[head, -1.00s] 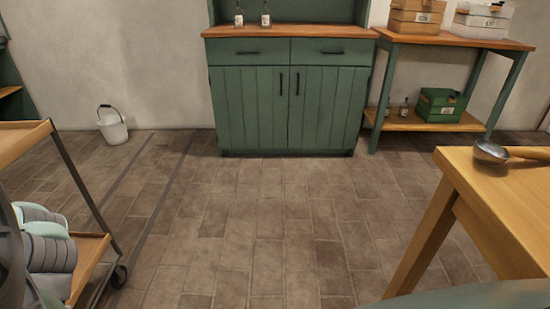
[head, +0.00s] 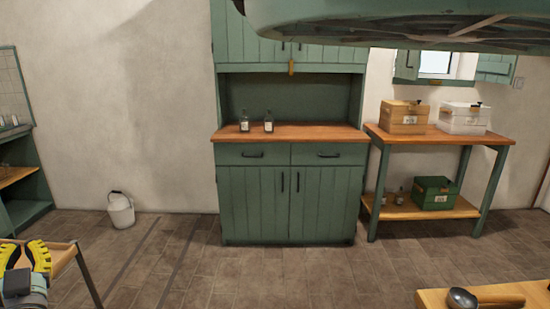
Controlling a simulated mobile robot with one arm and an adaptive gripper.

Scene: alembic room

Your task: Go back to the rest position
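My gripper (head: 25,252) shows at the lower left edge of the head view, pointing up. Its two yellow and black fingers stand apart, with nothing seen between them. Its grey and pale green wrist is cut off by the picture's edge. It appears in front of the wooden-topped trolley (head: 62,257), and I cannot tell the gap between them.
A green cupboard (head: 290,200) with two bottles stands at the back. A side table (head: 440,140) bears two boxes. A white bucket (head: 120,211) stands by the wall. A table corner (head: 432,300) with a scoop (head: 463,299) is lower right. The middle floor is clear.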

